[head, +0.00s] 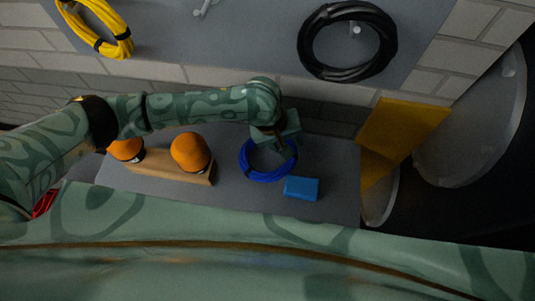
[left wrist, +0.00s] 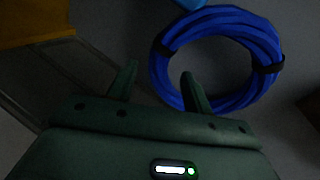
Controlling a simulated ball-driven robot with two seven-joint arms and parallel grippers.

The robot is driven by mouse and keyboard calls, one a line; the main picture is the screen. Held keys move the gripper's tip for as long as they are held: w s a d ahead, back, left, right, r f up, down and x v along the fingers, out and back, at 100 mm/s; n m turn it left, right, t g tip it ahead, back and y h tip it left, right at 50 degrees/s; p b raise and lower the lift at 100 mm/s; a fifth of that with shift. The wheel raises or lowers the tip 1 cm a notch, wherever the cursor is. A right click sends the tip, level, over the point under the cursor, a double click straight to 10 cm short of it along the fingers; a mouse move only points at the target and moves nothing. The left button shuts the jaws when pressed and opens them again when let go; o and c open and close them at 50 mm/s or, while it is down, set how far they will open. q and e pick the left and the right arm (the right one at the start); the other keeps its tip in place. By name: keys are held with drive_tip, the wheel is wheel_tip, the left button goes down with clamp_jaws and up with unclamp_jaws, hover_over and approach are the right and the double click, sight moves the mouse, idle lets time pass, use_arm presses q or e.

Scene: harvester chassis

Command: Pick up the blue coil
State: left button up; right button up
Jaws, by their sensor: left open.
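The blue coil (head: 262,174) lies on the grey table, and my left gripper (head: 284,150) hangs over its right side. In the left wrist view the coil (left wrist: 240,20) is a ring of blue cable with black ties. There my left gripper (left wrist: 159,70) is open and empty. One finger shows outside the ring and the other overlaps the ring's lower left part. The near wall of the ring shows between the fingertips. I cannot tell whether the fingertips are at the coil's height. My right gripper is not in view.
A blue box (head: 301,188) sits close to the coil's lower right. A wooden block (head: 150,172) with orange rounded objects (head: 190,152) stands left. A yellow panel (head: 405,130) is at the right. Black (head: 306,40) and yellow (head: 112,20) coils hang on the grey board behind.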

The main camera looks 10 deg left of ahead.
use_arm(q)
drive_tip(key=x, duration=0.2)
drive_tip(key=shift+w+d+f, duration=0.1)
drive_tip(key=shift+d+f, duration=0.1)
drive_tip(key=shift+f, duration=0.05)
drive_tip(key=shift+a, duration=0.1)
drive_tip(key=shift+c, duration=0.2)
drive_tip(key=shift+r, duration=0.1)
clamp_jaws()
